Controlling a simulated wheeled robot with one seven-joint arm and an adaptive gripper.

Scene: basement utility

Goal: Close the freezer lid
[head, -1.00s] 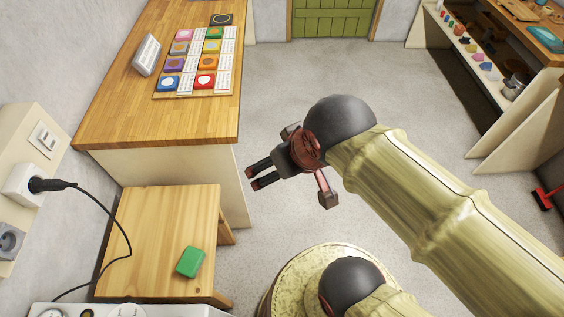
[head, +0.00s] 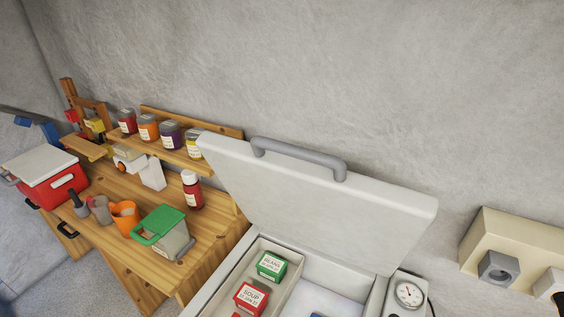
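The freezer lid (head: 320,200) is a pale panel standing raised and tilted back toward the wall, with a grey bar handle (head: 300,158) along its top edge. Below it the freezer (head: 228,292) is open. Inside are a green box labelled beans (head: 271,266) and a red box labelled soup (head: 251,298). The front of the freezer is cut off by the bottom of the view. My gripper is not in view now.
A dial gauge (head: 409,293) sits right of the freezer.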

